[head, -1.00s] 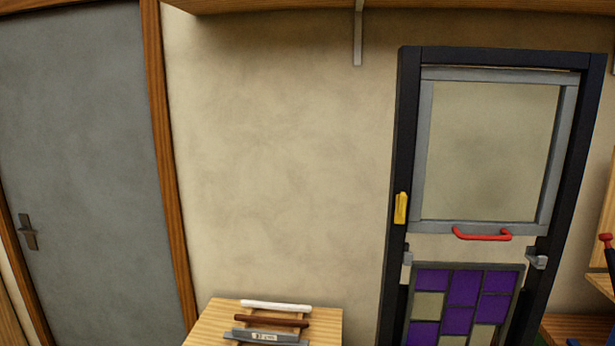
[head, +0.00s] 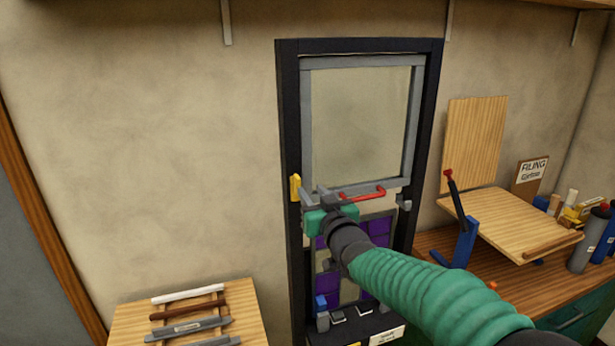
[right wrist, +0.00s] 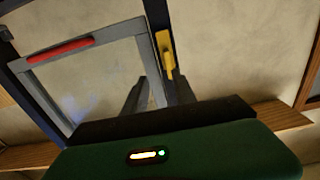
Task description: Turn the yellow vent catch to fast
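The yellow vent catch (head: 295,187) sits upright on the left post of the dark frame (head: 290,120). It also shows in the right wrist view (right wrist: 166,55), beyond my fingertips. My right gripper (head: 316,195) is in front of the frame, just right of the catch and a little lower in the head view. Its fingers (right wrist: 145,93) look parted with a narrow gap and nothing between them. I see no contact with the catch. My left gripper is out of view.
A red handle (head: 362,194) on the grey sash (head: 305,110) is close right of my gripper. A purple leaded panel (head: 380,230) is below, partly hidden by my arm. A bench (head: 430,245) stands right; a small table (head: 130,325) with bars stands left.

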